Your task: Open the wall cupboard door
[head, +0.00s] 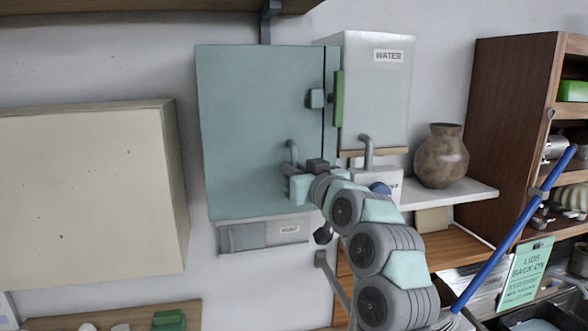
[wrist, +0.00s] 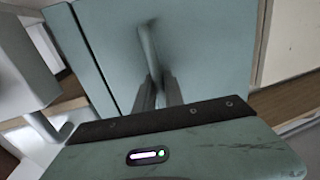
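The wall cupboard has a teal door (head: 250,110) that looks closed, with a thin dark seam along its right side in the head view. The door also fills the middle of the wrist view (wrist: 205,45). Its grey bar handle (head: 292,150) is low on the door near the right edge and shows in the wrist view (wrist: 149,45). My gripper (wrist: 159,93) is at the handle's lower part. Its two dark fingers are close together, one on each side of the handle, and appear shut on it.
A white WATER tank (head: 376,95) with a green strip (head: 338,98) stands close right of the door. A brown vase (head: 441,156) sits on a white shelf (head: 455,192). A cream cabinet (head: 85,190) is at left, separated from the cupboard by a narrow gap.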

